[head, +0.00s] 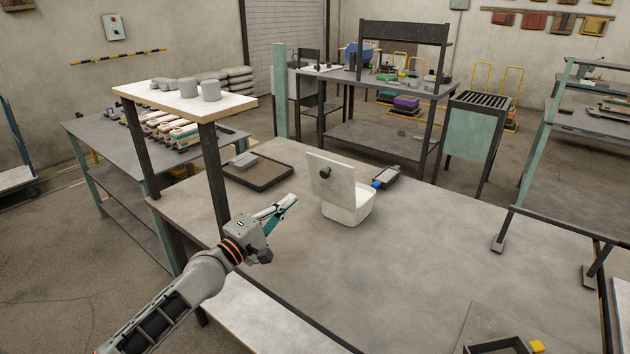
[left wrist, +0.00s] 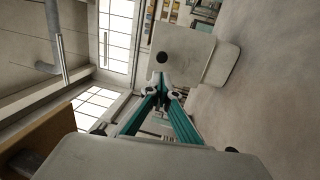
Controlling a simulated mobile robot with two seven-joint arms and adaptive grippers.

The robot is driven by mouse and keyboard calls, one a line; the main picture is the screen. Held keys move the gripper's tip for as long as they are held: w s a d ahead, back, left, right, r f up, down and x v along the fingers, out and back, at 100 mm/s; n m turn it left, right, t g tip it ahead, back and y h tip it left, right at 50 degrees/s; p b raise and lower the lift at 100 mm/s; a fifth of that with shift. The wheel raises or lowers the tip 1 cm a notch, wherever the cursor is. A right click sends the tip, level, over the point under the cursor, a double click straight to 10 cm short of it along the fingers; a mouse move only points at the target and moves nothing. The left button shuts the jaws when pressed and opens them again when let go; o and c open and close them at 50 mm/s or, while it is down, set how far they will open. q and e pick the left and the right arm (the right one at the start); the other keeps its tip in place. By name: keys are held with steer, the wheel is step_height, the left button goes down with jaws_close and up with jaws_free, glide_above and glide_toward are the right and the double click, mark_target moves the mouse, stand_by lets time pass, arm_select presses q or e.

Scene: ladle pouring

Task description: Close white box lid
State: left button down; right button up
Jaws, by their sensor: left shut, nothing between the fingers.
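The white box (head: 350,211) stands on the grey table with its lid (head: 343,178) raised upright. A dark knob (head: 324,172) is on the lid's face. My left gripper (head: 289,202) is shut and empty, to the left of the box and apart from it. In the left wrist view the box (left wrist: 222,64), the raised lid (left wrist: 183,45) and the knob (left wrist: 162,57) show beyond the fingertips (left wrist: 163,82). The inside of the box is mostly hidden in the head view. My right gripper is not in view.
A dark tray (head: 258,178) holding a grey object lies left behind the box. A small dark tray (head: 385,177) and a blue item (head: 376,185) sit just behind it at the right. A raised wooden shelf (head: 180,97) with grey pots is at the left. The table's front is largely clear.

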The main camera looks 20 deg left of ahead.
mark_target(322, 173)
arm_select(q)
steer(key=b+x, duration=0.1)
steer(key=x, duration=1)
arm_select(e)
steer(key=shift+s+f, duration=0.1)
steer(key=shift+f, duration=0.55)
arm_select(q)
steer(key=shift+w+d+r, duration=0.1)
steer(key=shift+w+r, duration=0.05)
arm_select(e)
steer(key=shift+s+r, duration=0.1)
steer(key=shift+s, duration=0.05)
arm_select(q)
steer(key=shift+w+r, duration=0.1)
steer(key=shift+r, duration=0.1)
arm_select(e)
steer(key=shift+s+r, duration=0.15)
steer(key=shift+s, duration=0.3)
